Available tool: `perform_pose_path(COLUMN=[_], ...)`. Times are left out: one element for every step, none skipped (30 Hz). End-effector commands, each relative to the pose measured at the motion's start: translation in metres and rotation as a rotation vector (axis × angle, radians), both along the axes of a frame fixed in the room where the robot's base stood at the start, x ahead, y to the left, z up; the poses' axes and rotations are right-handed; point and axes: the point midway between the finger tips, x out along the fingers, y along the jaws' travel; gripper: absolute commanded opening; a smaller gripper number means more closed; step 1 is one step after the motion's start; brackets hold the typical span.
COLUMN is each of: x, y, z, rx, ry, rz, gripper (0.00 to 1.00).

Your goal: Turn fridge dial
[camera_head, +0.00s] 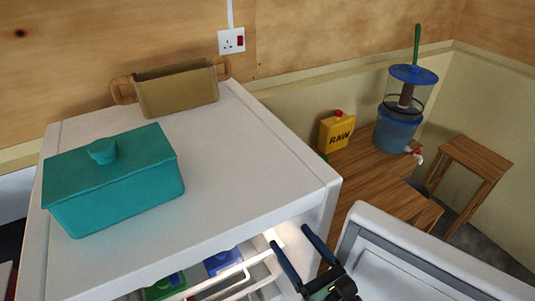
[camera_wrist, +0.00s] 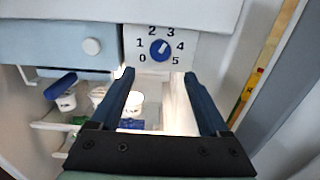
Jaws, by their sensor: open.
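The fridge dial (camera_wrist: 159,49) is a round blue knob with a white pointer on a white panel numbered 0 to 5. Its pointer tilts up and right, toward the 3 and 4 side. My gripper (camera_wrist: 159,75) is open and empty, with its two dark blue fingers spread just below the dial in the wrist view and apart from it. In the head view my gripper (camera_head: 289,236) is at the fridge's open front, and the dial is hidden there. The white fridge (camera_head: 255,165) stands with its door (camera_head: 400,262) open.
A teal lidded box (camera_head: 115,180) and a tan two-handled dish (camera_head: 178,92) sit on the fridge top. White shelves and small tubs (camera_wrist: 66,102) are inside the fridge below the dial. A yellow RAW container (camera_head: 337,132) and a blue bucket (camera_head: 397,128) stand on a wooden bench.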

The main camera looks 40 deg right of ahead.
Motion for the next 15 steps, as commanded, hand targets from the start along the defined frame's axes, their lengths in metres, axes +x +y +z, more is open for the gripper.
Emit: perform_pose_path(x=[0.012, 0.018, 0.027, 0.033, 0.039, 0.048, 0.053, 0.059, 0.066, 0.071, 0.075, 0.080, 0.084, 0.087, 0.090], y=[-0.003, -0.004, -0.006, -0.008, -0.010, -0.012, -0.013, -0.014, -0.016, -0.017, -0.018, -0.020, -0.020, -0.021, -0.022], z=[0.004, 0.004, 0.004, 0.004, 0.004, 0.003, 0.003, 0.003, 0.003, 0.003, 0.002, 0.002, 0.002, 0.002, 0.002], rx=[-0.001, -0.001, -0.002, -0.002, -0.002, -0.003, -0.003, -0.002, -0.002, -0.003, -0.003, -0.003, -0.002, -0.002, -0.002], ry=[-0.002, -0.002, -0.001, -0.001, -0.001, 0.000, 0.000, -0.001, -0.001, 0.000, 0.001, 0.000, -0.001, -0.001, -0.001], rz=[0.002, 0.003, 0.003, 0.003, 0.002, 0.003, 0.002, 0.003, 0.002, 0.002, 0.002, 0.001, 0.002, 0.002, 0.001], gripper=[0.79, 0.79, 0.79, 0.79, 0.79, 0.79, 0.79, 0.79, 0.79, 0.79, 0.79, 0.79, 0.79, 0.79, 0.79])
